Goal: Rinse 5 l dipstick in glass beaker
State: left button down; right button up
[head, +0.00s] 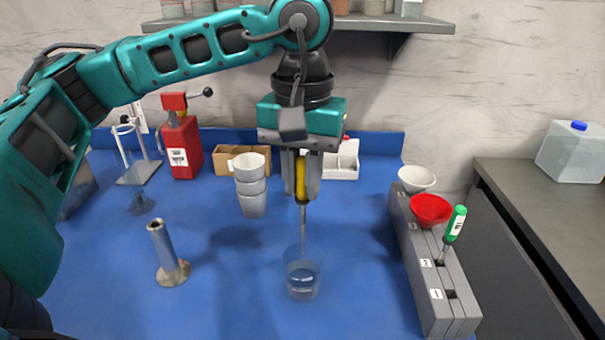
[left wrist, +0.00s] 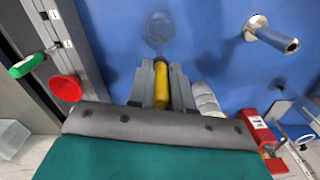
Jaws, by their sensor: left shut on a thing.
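My left gripper (head: 302,190) points straight down and is shut on the yellow handle of a dipstick (head: 301,172). The dipstick's thin metal shaft hangs upright above the glass beaker (head: 303,285). Its tip seems to be at the beaker's rim; I cannot tell whether it is inside. The clear beaker stands on the blue mat with a little clear liquid low in it. In the left wrist view the yellow handle (left wrist: 162,85) lies between the fingers (left wrist: 161,78), and the beaker (left wrist: 158,30) is beyond them. My right gripper is not in view.
A grey slotted rack (head: 427,290) on the right holds a green-handled dipstick (head: 454,224), a red funnel (head: 430,209) and a white funnel (head: 417,178). A metal cylinder (head: 163,248) stands left of the beaker. Stacked white cups (head: 250,185) and a red canister (head: 181,145) stand behind.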

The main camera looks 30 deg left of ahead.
aim_at(302, 222)
pick_arm(q)
jog(key=shift+f+b, duration=0.55)
jog(key=shift+f, duration=0.35)
jog(key=shift+f+b, duration=0.65)
jog(key=shift+f, duration=0.05)
notch_tip(302, 222, down, 3)
jog(key=shift+r+b, duration=0.2)
jog(key=shift+b, duration=1)
jog(key=shift+f+b, duration=0.65)
jog(key=shift+f, duration=0.35)
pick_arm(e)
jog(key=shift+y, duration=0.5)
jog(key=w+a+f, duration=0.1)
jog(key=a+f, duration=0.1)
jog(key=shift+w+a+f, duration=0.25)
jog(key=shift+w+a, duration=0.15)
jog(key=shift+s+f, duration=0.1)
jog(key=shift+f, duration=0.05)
